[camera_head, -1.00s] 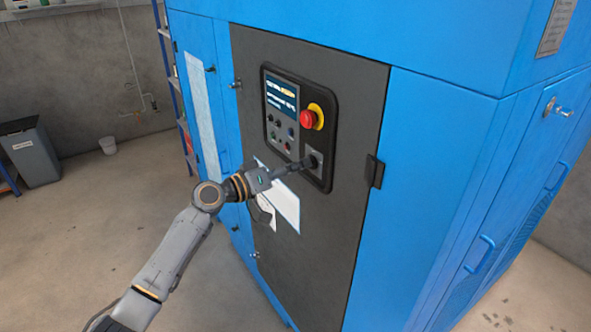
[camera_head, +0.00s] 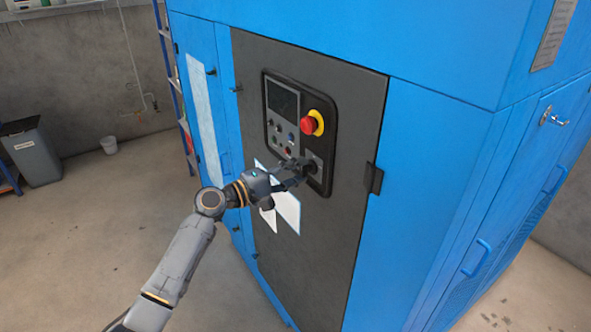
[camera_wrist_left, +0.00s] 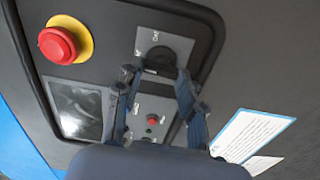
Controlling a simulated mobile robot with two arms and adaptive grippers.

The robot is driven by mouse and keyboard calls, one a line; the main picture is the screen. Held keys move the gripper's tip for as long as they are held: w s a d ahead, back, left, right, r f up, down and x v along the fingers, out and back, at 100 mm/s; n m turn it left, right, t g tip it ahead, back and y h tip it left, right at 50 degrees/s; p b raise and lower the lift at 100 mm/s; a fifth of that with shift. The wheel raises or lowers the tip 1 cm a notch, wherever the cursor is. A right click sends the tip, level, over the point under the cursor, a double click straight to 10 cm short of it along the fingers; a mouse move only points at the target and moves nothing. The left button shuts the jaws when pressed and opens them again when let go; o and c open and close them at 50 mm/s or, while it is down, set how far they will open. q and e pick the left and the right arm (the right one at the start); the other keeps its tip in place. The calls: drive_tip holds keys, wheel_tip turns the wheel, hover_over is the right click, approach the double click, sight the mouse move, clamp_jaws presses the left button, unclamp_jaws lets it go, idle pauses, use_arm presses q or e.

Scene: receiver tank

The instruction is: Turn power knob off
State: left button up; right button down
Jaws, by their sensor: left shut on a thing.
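The black power knob (camera_head: 313,167) sits on a grey plate at the lower right of the control panel (camera_head: 328,112). It also shows in the left wrist view (camera_wrist_left: 160,55), with white lettering beside it. My left gripper (camera_head: 304,172) reaches the panel from the left and is shut on the knob. In the left wrist view its two fingers (camera_wrist_left: 158,73) lie on either side of the knob's lower part, partly hiding it. The panel's screen (camera_head: 283,100) is dark. My right gripper is not in view.
A red emergency stop button (camera_head: 308,124) on a yellow base sits just above the knob. Small buttons (camera_head: 282,140) lie left of it. Paper sheets (camera_head: 287,208) are on the dark door below. A black latch (camera_head: 374,178) sticks out to the right. The floor at left is open.

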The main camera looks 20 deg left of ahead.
use_arm(q)
drive_tip(key=shift+n, duration=0.5)
drive_tip(key=o, duration=1.2)
drive_tip(key=shift+c, duration=0.2)
drive_tip(key=v, duration=1.2)
drive_tip(key=shift+a+f, duration=0.1)
